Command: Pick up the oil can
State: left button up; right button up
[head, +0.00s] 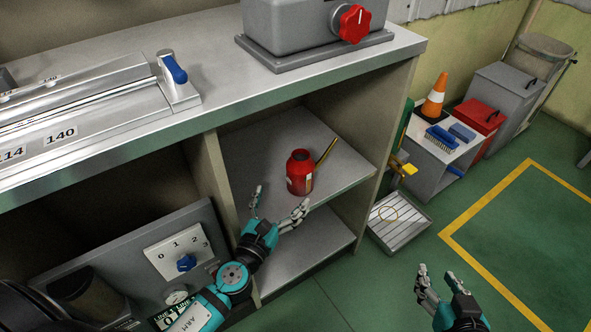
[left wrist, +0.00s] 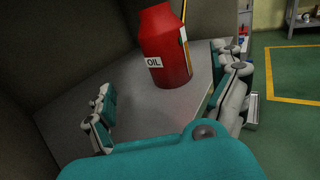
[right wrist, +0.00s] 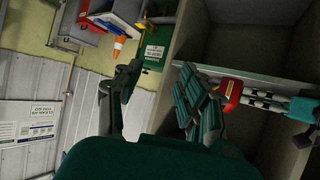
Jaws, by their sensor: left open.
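The red oil can (head: 299,173) with a brass spout stands upright on the upper shelf inside the bench. My left gripper (head: 279,204) is open just in front of the shelf, a little below and left of the can in the head view. In the left wrist view the can (left wrist: 166,50) with its OIL label stands beyond and between the spread fingers (left wrist: 172,95), apart from them. My right gripper (head: 443,284) is open and empty at the lower right, over the floor. The can also shows in the right wrist view (right wrist: 232,94), beyond the right gripper's fingers (right wrist: 160,85).
The bench's vertical panel (head: 386,135) bounds the shelf on the right, and the bench top (head: 215,95) overhangs it. A panel with a blue knob (head: 186,263) stands at lower left. A slatted metal tray (head: 398,222) is right of the bench. Green floor is free at right.

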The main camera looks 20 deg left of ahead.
aim_at(292, 183)
pick_arm(q)
jog(key=w, duration=0.4)
jog(key=shift+w+d, duration=0.3)
jog(key=w, duration=0.2)
jog(key=w+d, duration=0.1)
jog(key=w, duration=0.2)
jog(key=shift+w+d+f, duration=0.1)
jog(key=c, duration=1.5)
pick_arm(e)
jog(key=shift+s+d+f+g, duration=0.2)
jog(key=shift+s+f+g, duration=0.1)
jog(key=shift+s+f, duration=0.1)
